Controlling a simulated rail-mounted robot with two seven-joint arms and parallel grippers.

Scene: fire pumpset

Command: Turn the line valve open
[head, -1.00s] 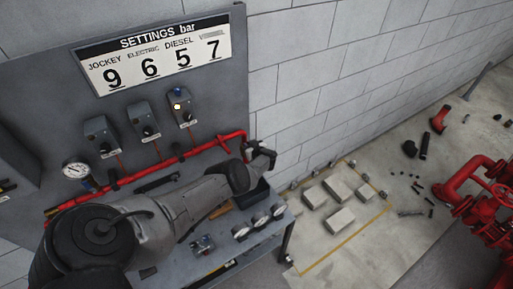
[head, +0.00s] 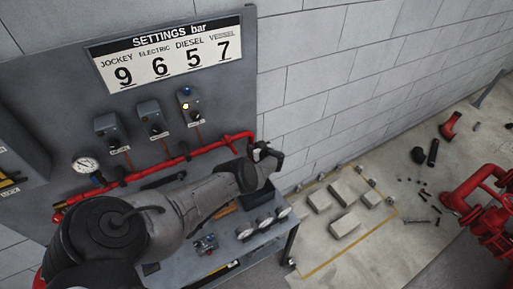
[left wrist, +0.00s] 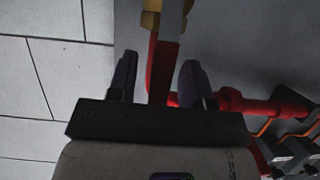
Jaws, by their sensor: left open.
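My left gripper (head: 265,152) is at the right end of the red pipe (head: 170,163) on the grey panel. In the left wrist view my left gripper (left wrist: 160,68) is open. A flat red bar (left wrist: 163,72) with a brass-yellow part (left wrist: 165,10) at its far end shows between the fingers, which are apart from each other. It looks like the line valve's handle, but I cannot tell whether the fingers touch it. The red pipe (left wrist: 240,103) runs off to the right behind the fingers. The gripper hides the valve in the head view. My right gripper is not in view.
A settings board (head: 168,55) and several control boxes (head: 148,118) are above the pipe. A gauge (head: 86,165) hangs at left. A bench (head: 282,229) with dials stands below my left arm. Blocks (head: 344,224) and red pipework (head: 480,190) are on the floor at right.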

